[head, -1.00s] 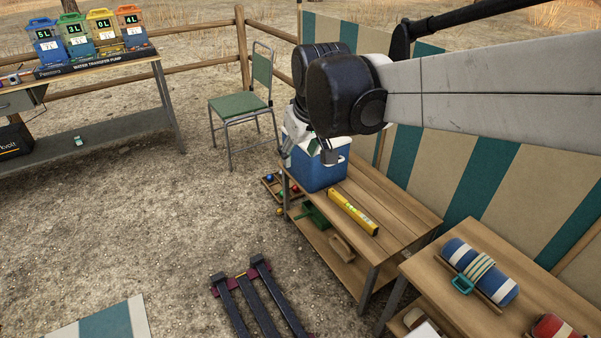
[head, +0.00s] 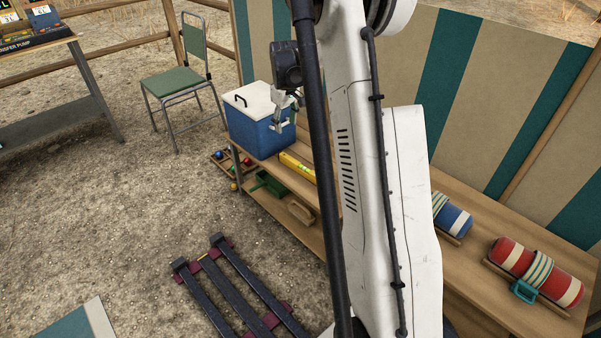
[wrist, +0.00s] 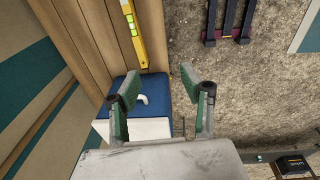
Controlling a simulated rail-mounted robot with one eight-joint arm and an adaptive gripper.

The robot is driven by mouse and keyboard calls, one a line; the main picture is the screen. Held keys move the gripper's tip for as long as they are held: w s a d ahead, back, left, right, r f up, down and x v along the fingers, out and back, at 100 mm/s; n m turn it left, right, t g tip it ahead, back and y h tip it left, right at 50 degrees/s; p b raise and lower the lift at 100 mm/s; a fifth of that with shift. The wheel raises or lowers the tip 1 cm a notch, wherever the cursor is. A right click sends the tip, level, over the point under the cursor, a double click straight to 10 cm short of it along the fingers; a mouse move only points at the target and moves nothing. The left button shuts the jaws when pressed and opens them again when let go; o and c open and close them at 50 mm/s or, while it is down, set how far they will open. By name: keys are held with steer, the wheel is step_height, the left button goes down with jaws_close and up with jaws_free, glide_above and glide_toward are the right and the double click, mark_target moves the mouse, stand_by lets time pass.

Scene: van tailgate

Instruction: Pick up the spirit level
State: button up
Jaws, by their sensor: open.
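The yellow spirit level (head: 297,167) lies on the wooden bench top beside the blue cooler. In the head view my arm hides its right part. In the wrist view the level (wrist: 134,36) lies along the bench planks, its upper end cut off by the frame edge. My gripper (head: 284,108) is in front of the cooler's right side in the head view, apart from the level. In the wrist view my gripper (wrist: 168,92) is open, with nothing between its green-padded fingers, and the level is beyond and left of the fingertips.
The blue cooler (head: 258,136) with a white lid stands at the bench's left end, close to my gripper. The bench's lower shelf holds a green tray (head: 268,184). A green chair (head: 174,82) stands behind on open gravel.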

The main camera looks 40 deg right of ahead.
steer(key=g+b, duration=0.1)
steer(key=b, duration=0.1)
glide_above(305, 168)
step_height(305, 168, down, 14)
steer(key=shift+y, duration=0.3)
step_height(305, 168, down, 14)
steer(key=b, duration=0.4)
steer(key=shift+w+r+b, duration=0.1)
steer(key=shift+r+b, duration=0.1)
steer(key=shift+b, duration=0.1)
steer(key=shift+r, duration=0.1)
jaws_close()
